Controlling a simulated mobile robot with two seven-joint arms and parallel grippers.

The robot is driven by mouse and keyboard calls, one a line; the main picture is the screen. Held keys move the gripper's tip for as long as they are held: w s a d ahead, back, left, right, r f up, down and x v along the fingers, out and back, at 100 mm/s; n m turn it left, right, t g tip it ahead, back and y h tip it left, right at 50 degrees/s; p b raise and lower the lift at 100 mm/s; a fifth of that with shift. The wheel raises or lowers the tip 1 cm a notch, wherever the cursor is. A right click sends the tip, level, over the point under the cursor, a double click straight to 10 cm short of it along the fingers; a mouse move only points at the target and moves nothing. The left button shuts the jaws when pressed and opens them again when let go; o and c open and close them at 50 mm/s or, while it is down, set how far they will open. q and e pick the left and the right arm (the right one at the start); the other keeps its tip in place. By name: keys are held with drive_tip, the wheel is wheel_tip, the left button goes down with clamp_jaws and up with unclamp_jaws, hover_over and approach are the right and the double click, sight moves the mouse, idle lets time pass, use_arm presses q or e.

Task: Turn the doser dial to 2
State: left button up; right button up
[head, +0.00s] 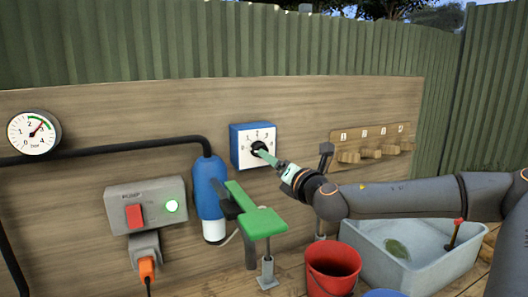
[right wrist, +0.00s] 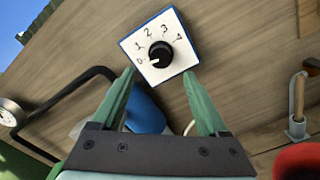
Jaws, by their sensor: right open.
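The doser is a blue box (head: 236,147) with a white face on the wooden wall panel. Its round black dial (right wrist: 160,54) is in the upper middle of the right wrist view, with the numbers 0 to 4 around it. A small pale mark on the dial appears to point lower left, near 0. My right gripper (right wrist: 159,73) is open and empty, its green fingertips to either side of the dial, just below it in the picture. In the head view the gripper (head: 264,154) partly covers the dial; contact cannot be told. My left gripper is not in view.
Left are a gauge (head: 33,132), a black pipe (head: 110,151) and a pump switch box (head: 146,203). Below the doser are a blue cylinder (head: 209,187) and a green piece (head: 258,221). A red bucket (head: 332,268) and grey basin (head: 400,265) stand below my right arm.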

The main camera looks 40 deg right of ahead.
sight(255, 147)
drive_tip(key=x, duration=0.7)
idle(0.6)
drive_tip(key=shift+w+d, duration=0.1)
drive_tip(key=shift+d, duration=0.05)
drive_tip(key=shift+c, duration=0.2)
clamp_jaws()
